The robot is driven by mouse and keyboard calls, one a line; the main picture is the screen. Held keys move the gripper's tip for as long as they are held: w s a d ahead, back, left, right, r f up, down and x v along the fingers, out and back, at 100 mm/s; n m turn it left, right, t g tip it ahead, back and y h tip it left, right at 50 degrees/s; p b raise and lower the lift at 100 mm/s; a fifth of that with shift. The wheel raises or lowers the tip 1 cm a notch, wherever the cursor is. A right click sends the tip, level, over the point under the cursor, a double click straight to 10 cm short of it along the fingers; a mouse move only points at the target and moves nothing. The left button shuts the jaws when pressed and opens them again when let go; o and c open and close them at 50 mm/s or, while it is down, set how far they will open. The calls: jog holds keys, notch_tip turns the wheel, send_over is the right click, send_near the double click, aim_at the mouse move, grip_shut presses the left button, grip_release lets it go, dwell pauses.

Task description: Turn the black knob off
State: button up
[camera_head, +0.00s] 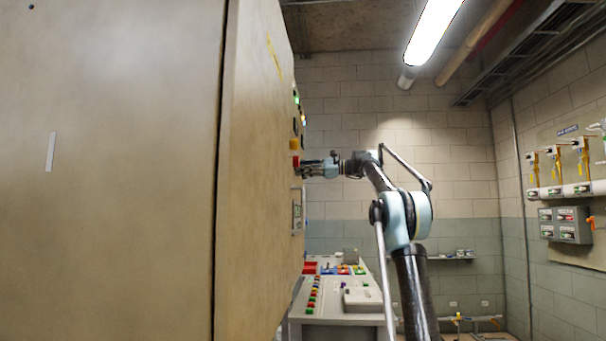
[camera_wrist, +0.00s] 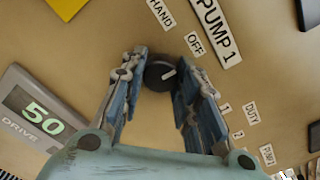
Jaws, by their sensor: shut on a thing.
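The black knob (camera_wrist: 160,73) is on the beige panel in the wrist view, with a light pointer mark on its face. My gripper (camera_wrist: 158,68) has its two fingers on either side of the knob and is shut on it. The labels HAND (camera_wrist: 161,14) and OFF (camera_wrist: 194,43) are beside the knob, and the pointer mark lies toward the OFF side. In the head view my gripper (camera_head: 303,167) is at the cabinet's panel face, and the knob itself is hidden there.
The tall beige cabinet (camera_head: 120,170) fills the left of the head view. A console with coloured buttons (camera_head: 335,300) stands below my arm. In the wrist view, a display reading 50 (camera_wrist: 43,117) is at left and a PUMP 1 label (camera_wrist: 216,28) is above.

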jog(key=shift+n, duration=0.3)
jog(key=o, duration=1.1)
jog(key=d, duration=1.2)
jog(key=shift+s+f, duration=0.1)
